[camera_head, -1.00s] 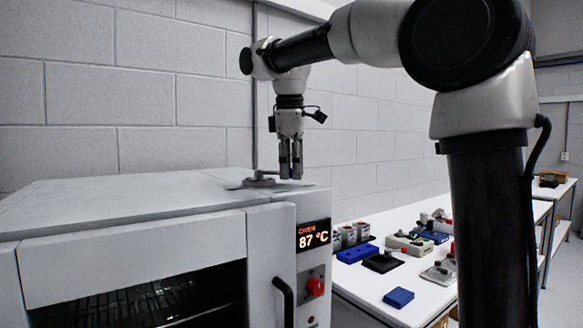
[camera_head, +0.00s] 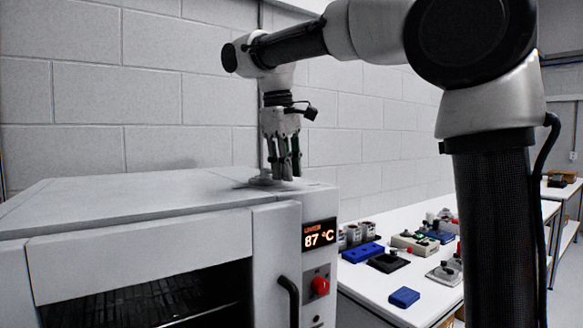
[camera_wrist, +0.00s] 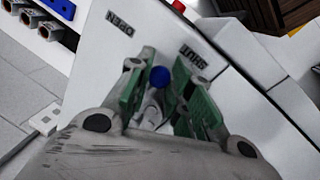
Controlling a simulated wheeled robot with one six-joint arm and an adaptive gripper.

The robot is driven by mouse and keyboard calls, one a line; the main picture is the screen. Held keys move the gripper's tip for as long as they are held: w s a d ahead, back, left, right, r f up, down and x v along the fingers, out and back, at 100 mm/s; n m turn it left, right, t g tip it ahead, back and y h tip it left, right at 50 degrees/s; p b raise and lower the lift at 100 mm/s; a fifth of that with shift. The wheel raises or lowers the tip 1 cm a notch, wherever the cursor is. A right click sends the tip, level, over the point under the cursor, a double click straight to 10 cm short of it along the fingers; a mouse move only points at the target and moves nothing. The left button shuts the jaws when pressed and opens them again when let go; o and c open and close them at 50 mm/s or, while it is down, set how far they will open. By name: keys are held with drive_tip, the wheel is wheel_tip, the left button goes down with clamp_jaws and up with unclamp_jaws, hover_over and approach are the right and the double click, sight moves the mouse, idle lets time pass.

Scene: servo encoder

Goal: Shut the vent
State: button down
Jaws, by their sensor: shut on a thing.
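The vent (camera_head: 266,182) is a grey round fitting on top of the grey oven (camera_head: 120,196), near its right front corner. My gripper (camera_head: 284,174) points down over it. In the wrist view my gripper (camera_wrist: 160,95) is shut on the vent's lever, with green pads on either side. The lever's round blue end (camera_wrist: 160,77) shows between the pads. An OPEN label (camera_wrist: 120,22) lies to the upper left of it and a SHUT label (camera_wrist: 193,56) to the upper right. The blue end sits between the two labels. My fingers hide most of the lever.
The oven front has an 87 °C display (camera_head: 319,236), a red knob (camera_head: 320,286) and a dark handle (camera_head: 288,300). A white bench (camera_head: 365,290) to the right bears blue blocks, cylinders and control boxes. A block wall stands behind.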

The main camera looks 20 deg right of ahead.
drive_tip(key=shift+s+a+m, duration=0.2)
drive_tip(key=shift+a+m, duration=0.35)
drive_tip(key=shift+m, duration=0.25)
drive_tip(key=c, duration=1.3)
unclamp_jaws()
drive_tip(key=r, duration=0.4)
drive_tip(key=a+r, duration=0.1)
drive_tip(key=r, duration=0.3)
drive_tip(key=s+a+r, duration=0.1)
drive_tip(key=r, duration=0.2)
drive_tip(key=shift+a+r, duration=0.1)
drive_tip(key=shift+r, duration=0.3)
